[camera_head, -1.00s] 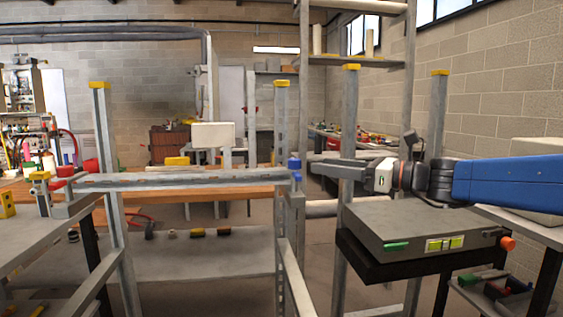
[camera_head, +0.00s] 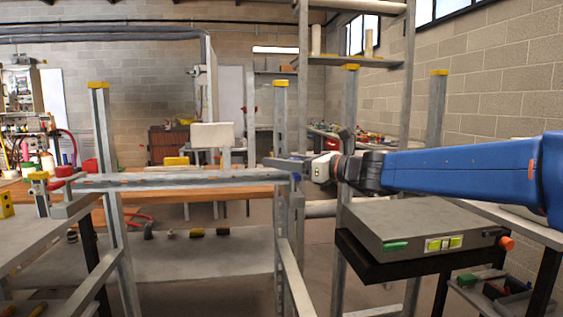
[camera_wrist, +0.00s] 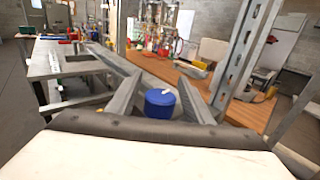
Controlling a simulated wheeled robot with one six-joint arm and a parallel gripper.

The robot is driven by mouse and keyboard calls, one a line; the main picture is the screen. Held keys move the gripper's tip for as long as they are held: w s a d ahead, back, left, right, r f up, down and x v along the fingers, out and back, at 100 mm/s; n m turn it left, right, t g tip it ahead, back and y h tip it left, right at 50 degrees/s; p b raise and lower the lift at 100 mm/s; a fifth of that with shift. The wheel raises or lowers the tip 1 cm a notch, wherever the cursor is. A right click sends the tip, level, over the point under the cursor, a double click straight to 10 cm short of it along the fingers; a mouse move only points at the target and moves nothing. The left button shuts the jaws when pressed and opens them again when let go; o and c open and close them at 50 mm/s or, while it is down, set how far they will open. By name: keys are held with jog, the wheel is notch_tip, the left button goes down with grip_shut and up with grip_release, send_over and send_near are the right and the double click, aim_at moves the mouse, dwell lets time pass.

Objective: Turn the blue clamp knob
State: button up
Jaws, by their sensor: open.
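The blue clamp knob shows in the wrist view (camera_wrist: 160,103) as a short blue cylinder with a pale mark on top. It lies between the two grey fingers of my gripper (camera_wrist: 155,88), which are apart on either side of it. I cannot tell whether either finger touches it. In the head view my gripper (camera_head: 283,165) reaches left to the upright post at the right end of the horizontal metal bar (camera_head: 180,180). There the fingers mostly cover the knob, and only a little blue shows.
Upright metal posts with yellow caps (camera_head: 281,84) stand around the bar. A grey box (camera_head: 420,220) on a dark stand lies below my arm. A red clamp part (camera_head: 64,171) is at the bar's left end. A wooden bench (camera_head: 240,176) is behind.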

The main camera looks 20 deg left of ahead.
jog(key=c, duration=1.1)
jog(key=shift+o, duration=0.2)
jog(key=shift+n+g, duration=0.4)
jog(key=shift+g, duration=0.2)
jog(key=shift+s+d+n+g+h, duration=0.25)
jog(key=shift+s+n+g+h, duration=0.35)
jog(key=shift+n+g+h, duration=1.2)
jog(key=shift+s+d+n+g+h, duration=0.25)
jog(key=shift+s+n+g+h, duration=0.35)
jog(key=shift+n+g, duration=2.3)
jog(key=shift+s+d+n+g+h, duration=0.25)
jog(key=shift+s+n+g+h, duration=0.65)
jog(key=shift+g, duration=2.5)
jog(key=shift+w+n+h, duration=0.3)
jog(key=shift+n+h, duration=0.1)
